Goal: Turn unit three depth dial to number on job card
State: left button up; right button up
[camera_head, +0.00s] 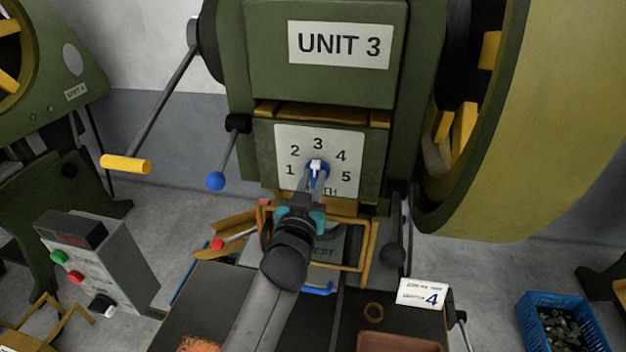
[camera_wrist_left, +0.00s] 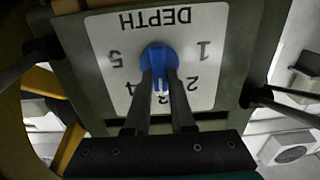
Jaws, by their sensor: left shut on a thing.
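The unit three depth dial is a blue knob (camera_head: 325,172) on a white plate (camera_head: 290,178) numbered 1 to 5. A white mark at its top points at about 3. My left gripper (camera_head: 316,172) is shut on the knob, with one finger on each side, and hides part of the plate's lower lettering. In the left wrist view the plate is upside down, and the gripper (camera_wrist_left: 161,76) straddles the blue knob (camera_wrist_left: 158,55). The job card (camera_head: 423,293) at lower right shows a large blue 4. My right gripper is not in view.
A blue-ball lever (camera_head: 215,181) and a yellow-handled crank (camera_head: 125,163) stick out left of the plate. A yellow guard frame (camera_head: 362,245) is below the dial. A control box (camera_head: 125,262) stands left, a blue crate (camera_head: 528,302) right. A large flywheel (camera_head: 500,200) fills the right side.

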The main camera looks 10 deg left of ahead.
pick_arm(q)
jog(key=shift+m, duration=0.3)
grip_shut()
jog(key=m+p, duration=0.1)
jog(key=m, duration=0.2)
jog(key=shift+d+m, duration=0.15)
jog(key=shift+m, duration=0.15)
jog(key=m+p, duration=0.1)
jog(key=m, duration=0.4)
jog(key=shift+d+f, duration=0.15)
jog(key=shift+m, duration=0.4)
jog(key=o, duration=0.8)
grip_release()
jog(key=s, duration=1.5)
jog(key=shift+s+b, duration=0.15)
jog(key=shift+b, duration=0.25)
